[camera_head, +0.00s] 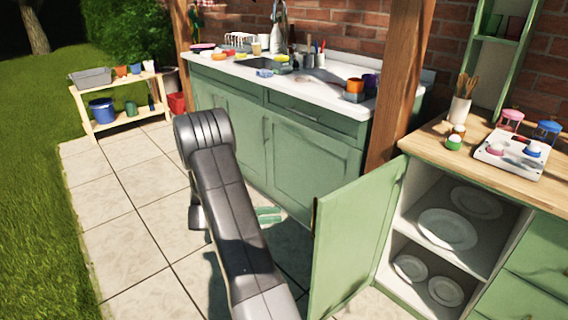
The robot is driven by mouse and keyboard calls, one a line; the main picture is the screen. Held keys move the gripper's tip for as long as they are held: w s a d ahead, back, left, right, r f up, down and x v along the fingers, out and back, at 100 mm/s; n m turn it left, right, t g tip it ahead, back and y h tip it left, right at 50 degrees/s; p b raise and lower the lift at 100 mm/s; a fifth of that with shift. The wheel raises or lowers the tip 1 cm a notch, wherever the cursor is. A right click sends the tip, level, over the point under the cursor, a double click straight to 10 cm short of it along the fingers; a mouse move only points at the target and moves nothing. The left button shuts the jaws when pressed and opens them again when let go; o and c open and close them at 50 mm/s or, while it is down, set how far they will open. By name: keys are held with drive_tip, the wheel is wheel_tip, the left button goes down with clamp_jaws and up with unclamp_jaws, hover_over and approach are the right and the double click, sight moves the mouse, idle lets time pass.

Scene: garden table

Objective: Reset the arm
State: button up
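My arm is raised from the bottom middle of the head view, with its grey elbow bent over the paved floor in front of the sink cabinet. The far part of the arm drops behind the near link. My gripper is not clearly visible; it is hidden behind the arm. A small green-and-white piece (268,214) shows just right of the arm, low by the sink cabinet; I cannot tell what it is or whether it touches my gripper.
A green cabinet door (352,240) stands open right of my arm; plates (447,229) lie on the shelves inside. The sink counter (330,92) holds several items. A wooden counter (429,137) bears an egg tray (497,163). A low wooden shelf (127,119) stands left. Paving (120,235) at left is clear.

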sight(314, 213)
drive_tip(key=d, duration=0.4)
drive_tip(key=w+d, duration=0.1)
drive_tip(key=d, duration=0.3)
drive_tip(key=w+d+b, duration=0.1)
drive_tip(key=d, duration=0.3)
drive_tip(key=shift+w+d, duration=0.1)
drive_tip(key=shift+d, duration=0.3)
drive_tip(key=shift+s+d, duration=0.1)
drive_tip(key=shift+s, duration=0.15)
